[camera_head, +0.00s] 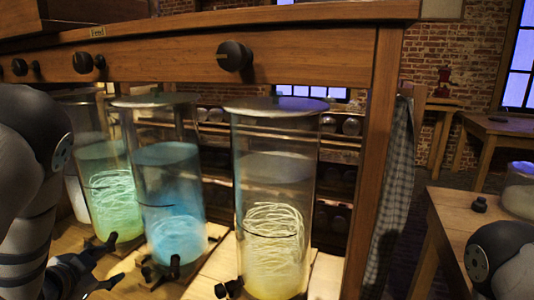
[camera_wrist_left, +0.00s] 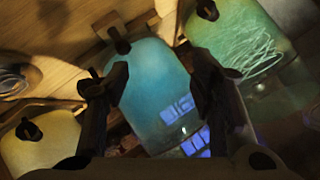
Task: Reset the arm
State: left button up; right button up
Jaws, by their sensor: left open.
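My left gripper (camera_head: 112,262) is low at the left, in front of the green and blue jars. In the left wrist view my left gripper (camera_wrist_left: 155,75) is open, and the blue jar (camera_wrist_left: 150,95) shows between and beyond its fingers. The green jar (camera_wrist_left: 235,40) is to the right and the yellow jar (camera_wrist_left: 40,145) at lower left. Contact cannot be told. My right gripper is not in view.
Dark knobs (camera_head: 234,56) line the wooden beam above the jars. A wooden post (camera_head: 372,170) with a checked cloth (camera_head: 395,180) bounds the cabinet at right.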

pick_arm(q)
jog(key=s+d+f+n+g, duration=0.2)
jog(key=s+d+f+g, duration=0.2)
jog(key=s+f, duration=0.5)
jog(key=s+d+f+n+g, duration=0.3)
jog(key=s+d+f, duration=0.2)
jog(key=s+f, duration=0.4)
jog(key=s+d+f+n+g, duration=0.1)
jog(key=s+d+g, duration=0.2)
jog(key=s, duration=0.6)
jog(key=s+d+f+n+g+h, duration=0.1)
jog(key=s+d+g, duration=0.2)
jog(key=s, duration=0.7)
jog(key=shift+s+d, duration=0.3)
jog(key=shift+d, duration=0.7)
